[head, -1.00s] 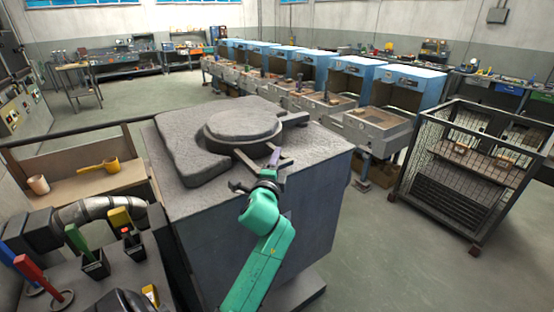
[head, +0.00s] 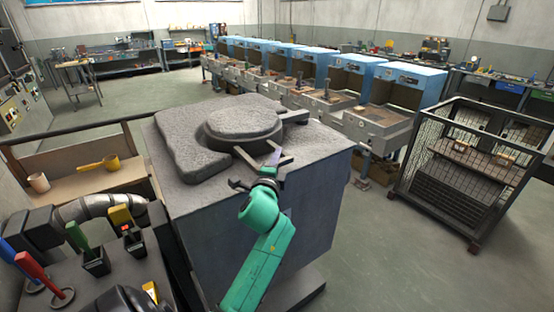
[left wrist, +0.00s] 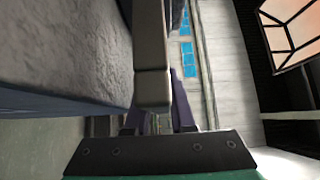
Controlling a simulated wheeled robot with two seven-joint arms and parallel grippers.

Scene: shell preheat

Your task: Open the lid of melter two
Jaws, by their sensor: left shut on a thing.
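The melter (head: 270,235) is a large dark grey box in the middle of the head view. Its round, rough grey lid (head: 243,121) lies over the top, beside an irregular grey slab. A dark bar handle (head: 245,158) shows at the lid's near side. My left gripper (head: 272,160), on a green arm, is at this handle at the melter's near edge. In the left wrist view, the grey handle bar (left wrist: 151,60) runs down between the dark fingers, which are shut on it. The handle's joint with the lid is partly hidden. My right gripper is not in view.
A bench with coloured tools (head: 60,285) stands at lower left. A wooden shelf (head: 85,185) with cups is behind it. A row of blue-hooded stations (head: 405,90) runs behind the melter. A wire cage cart (head: 470,180) stands at right. Floor between melter and cart is clear.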

